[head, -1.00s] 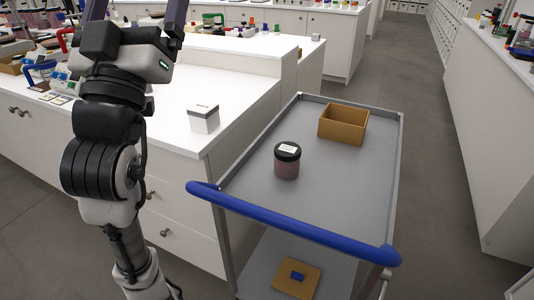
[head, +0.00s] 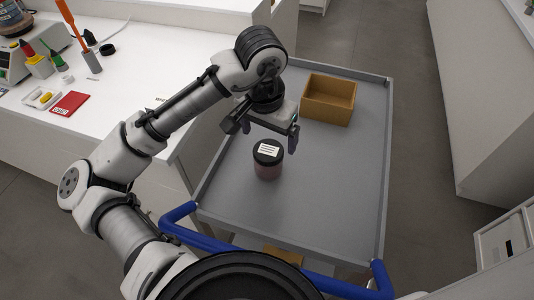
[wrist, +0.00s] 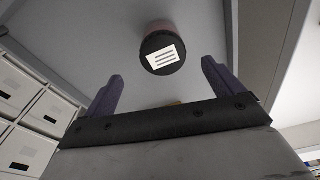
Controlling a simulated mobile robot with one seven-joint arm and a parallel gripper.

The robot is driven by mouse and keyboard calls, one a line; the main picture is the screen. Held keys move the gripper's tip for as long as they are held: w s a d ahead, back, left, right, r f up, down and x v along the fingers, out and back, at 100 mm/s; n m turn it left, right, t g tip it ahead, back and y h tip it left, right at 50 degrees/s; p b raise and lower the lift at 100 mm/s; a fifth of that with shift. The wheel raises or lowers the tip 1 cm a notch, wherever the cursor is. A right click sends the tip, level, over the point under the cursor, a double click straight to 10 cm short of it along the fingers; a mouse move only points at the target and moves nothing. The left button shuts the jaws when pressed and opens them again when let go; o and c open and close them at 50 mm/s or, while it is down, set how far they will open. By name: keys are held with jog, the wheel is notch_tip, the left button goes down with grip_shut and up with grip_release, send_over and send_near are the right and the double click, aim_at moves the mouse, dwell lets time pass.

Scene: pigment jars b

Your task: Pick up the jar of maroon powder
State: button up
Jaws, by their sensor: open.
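The jar of maroon powder (head: 268,168) stands upright on the grey cart top, with a black lid and a white label on the lid. In the wrist view the jar (wrist: 161,49) shows lid-on, beyond the fingertips and roughly centred between them. My gripper (head: 263,141) is open and empty, pointing down just above and behind the jar in the head view. Its two purple-grey fingers also show in the wrist view (wrist: 162,73), apart from the jar. None of the jar's lid is covered by the fingers.
The grey cart (head: 340,190) has a raised rim and a blue handle (head: 215,240) at its near side. A tan open box (head: 328,99) stands on it behind the gripper. A white counter (head: 120,85) with tools and bottles lies left. The cart top right of the jar is clear.

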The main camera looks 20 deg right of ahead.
aim_at(268, 150)
jog(key=f, duration=0.4)
jog(key=shift+w+d+f, duration=0.2)
jog(key=shift+d+f, duration=0.05)
jog(key=shift+w+f+p, duration=0.2)
jog(key=shift+f+p, duration=0.2)
jog(key=shift+f, duration=0.9)
jog(key=shift+w+f+p, duration=0.2)
jog(key=shift+f+p, duration=0.2)
jog(key=shift+f, duration=0.9)
jog(key=shift+c, duration=0.2)
jog(key=c, duration=1.1)
jog(key=shift+r, duration=0.1)
